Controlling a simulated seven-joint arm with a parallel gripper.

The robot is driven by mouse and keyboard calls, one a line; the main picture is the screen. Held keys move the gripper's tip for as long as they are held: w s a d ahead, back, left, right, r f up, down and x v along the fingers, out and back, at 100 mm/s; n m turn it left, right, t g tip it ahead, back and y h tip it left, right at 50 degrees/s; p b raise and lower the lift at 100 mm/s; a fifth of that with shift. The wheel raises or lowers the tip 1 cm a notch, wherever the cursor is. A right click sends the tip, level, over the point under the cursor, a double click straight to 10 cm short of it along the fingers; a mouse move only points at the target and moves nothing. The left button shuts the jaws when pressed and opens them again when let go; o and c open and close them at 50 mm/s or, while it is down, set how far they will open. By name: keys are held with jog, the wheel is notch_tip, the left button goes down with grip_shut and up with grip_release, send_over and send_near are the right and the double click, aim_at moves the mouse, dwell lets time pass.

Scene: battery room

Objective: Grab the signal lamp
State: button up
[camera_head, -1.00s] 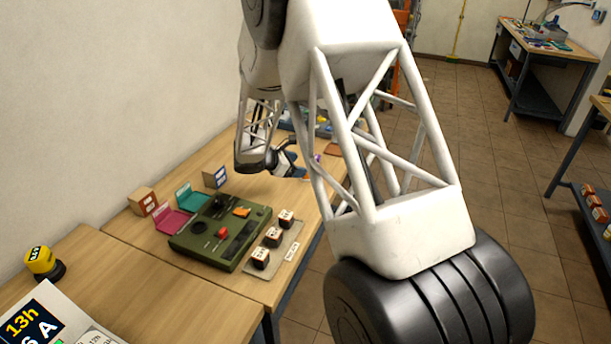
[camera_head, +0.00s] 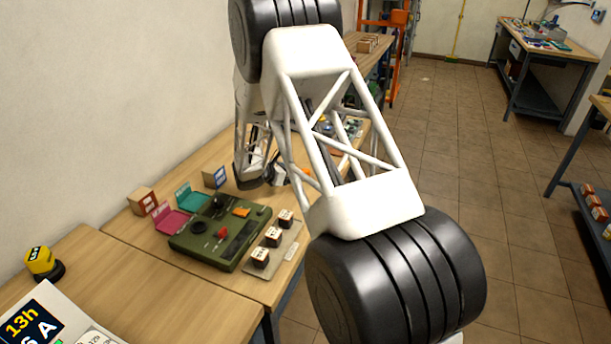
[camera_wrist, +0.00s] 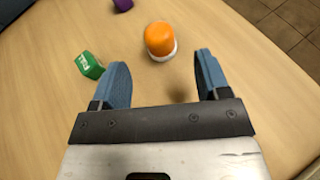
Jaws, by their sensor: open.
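The signal lamp (camera_wrist: 159,38), an orange dome on a white base, stands on the wooden table in the wrist view. My gripper (camera_wrist: 162,66) is open and empty. Its two blue fingers point toward the lamp. The lamp appears just beyond the fingertips, roughly centred between them and not gripped. In the head view, my arm largely hides this part of the table, and I cannot make out the lamp clearly there.
A green lettered block (camera_wrist: 90,65) lies close to my left finger. A purple object (camera_wrist: 123,4) is farther off. A table edge runs along the right. In the head view, a green control box (camera_head: 220,232) and several small blocks occupy the nearer table.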

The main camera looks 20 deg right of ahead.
jog(key=shift+x, duration=1.1)
jog(key=shift+x, duration=2.6)
jog(key=shift+w, duration=0.1)
jog(key=c, duration=1)
